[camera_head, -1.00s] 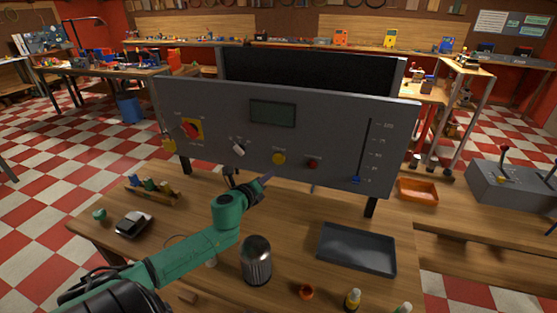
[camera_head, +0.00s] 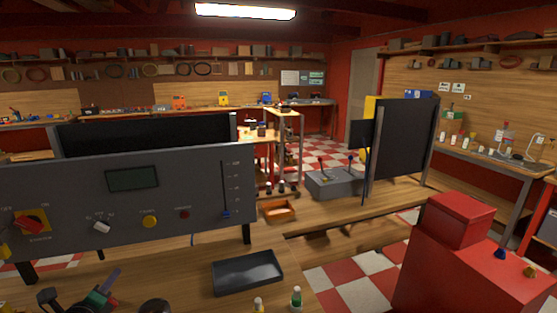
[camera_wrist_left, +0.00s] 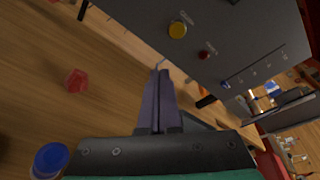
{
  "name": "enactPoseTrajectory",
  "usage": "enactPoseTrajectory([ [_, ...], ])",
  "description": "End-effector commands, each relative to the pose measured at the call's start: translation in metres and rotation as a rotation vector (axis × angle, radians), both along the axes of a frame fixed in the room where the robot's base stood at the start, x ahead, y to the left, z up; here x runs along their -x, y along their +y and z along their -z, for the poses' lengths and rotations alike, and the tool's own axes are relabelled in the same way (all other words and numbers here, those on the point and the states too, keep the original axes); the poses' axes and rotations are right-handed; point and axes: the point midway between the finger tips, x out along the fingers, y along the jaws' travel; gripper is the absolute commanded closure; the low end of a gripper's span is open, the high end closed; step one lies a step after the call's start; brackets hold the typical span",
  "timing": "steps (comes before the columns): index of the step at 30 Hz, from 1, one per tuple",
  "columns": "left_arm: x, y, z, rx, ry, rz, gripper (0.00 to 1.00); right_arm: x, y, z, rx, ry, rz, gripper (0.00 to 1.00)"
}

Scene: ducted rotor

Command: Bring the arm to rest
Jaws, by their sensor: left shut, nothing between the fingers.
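My left gripper (camera_head: 112,279) shows at the bottom left of the head view, in front of and below the grey control panel (camera_head: 70,197). Its purple fingers are together, with nothing between them. In the left wrist view the closed fingers (camera_wrist_left: 158,92) point toward the lower edge of the panel, apart from the yellow button (camera_wrist_left: 177,30) and the red button (camera_wrist_left: 205,54). Most of my left arm is outside the head view. My right gripper is not in view.
A dark tray (camera_head: 248,271) lies on the wooden bench right of my gripper, with small bottles (camera_head: 296,297) in front. An orange bin (camera_head: 277,209) and a grey lever box (camera_head: 333,184) stand farther back. A red machine (camera_head: 470,262) is at the right.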

Motion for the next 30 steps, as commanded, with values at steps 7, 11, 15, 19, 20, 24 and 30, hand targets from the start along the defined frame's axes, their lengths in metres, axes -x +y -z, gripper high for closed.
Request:
enactPoseTrajectory([
  [7,0.021,-0.017,0.026,0.283,0.004,-0.151,1.00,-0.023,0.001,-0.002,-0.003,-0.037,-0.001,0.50],
  [11,0.039,-0.030,0.047,0.490,0.018,-0.274,1.00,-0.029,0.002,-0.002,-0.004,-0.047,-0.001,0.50],
  [15,0.067,-0.049,0.073,0.745,0.052,-0.439,1.00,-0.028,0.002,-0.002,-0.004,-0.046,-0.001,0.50],
  [19,0.095,-0.071,0.095,0.961,0.096,-0.595,1.00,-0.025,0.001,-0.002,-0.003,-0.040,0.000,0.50],
  [20,0.102,-0.077,0.099,1.008,0.107,-0.631,1.00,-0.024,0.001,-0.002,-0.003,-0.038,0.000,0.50],
  [24,0.134,-0.104,0.117,1.209,0.168,-0.800,1.00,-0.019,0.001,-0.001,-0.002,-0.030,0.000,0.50],
  [30,0.182,-0.149,0.132,1.462,0.275,-1.052,1.00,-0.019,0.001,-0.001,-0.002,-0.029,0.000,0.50],
])
